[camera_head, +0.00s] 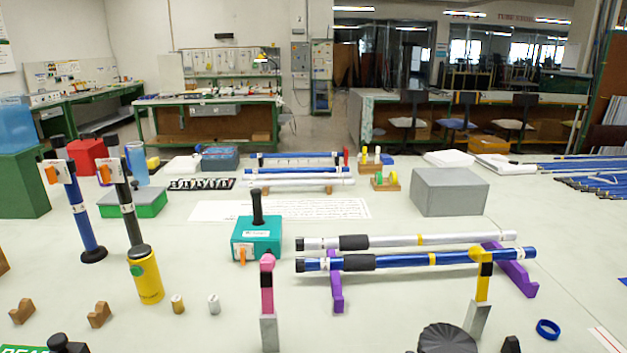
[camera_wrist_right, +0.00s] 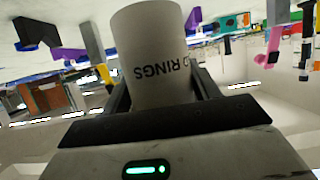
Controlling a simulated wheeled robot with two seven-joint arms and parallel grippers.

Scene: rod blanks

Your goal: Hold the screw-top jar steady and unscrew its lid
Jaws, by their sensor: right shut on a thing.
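The screw-top jar (camera_wrist_right: 155,45) is a white cylinder with dark "RINGS" lettering in the right wrist view. My right gripper (camera_wrist_right: 163,88) is shut on it, with a dark finger on each side. No lid shows in that view. A dark, ribbed round top (camera_head: 447,339), which looks like the jar's lid, is at the bottom edge of the head view. It is cut off there, and the jar body below it is not visible. My left gripper is not in view.
A pink-topped post (camera_head: 267,285) and a yellow-topped post (camera_head: 482,280) stand near the dark top. A blue ring (camera_head: 548,329) lies to its right. Behind, white and blue rods (camera_head: 415,259) rest on purple stands. A yellow cylinder (camera_head: 147,283) stands left.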

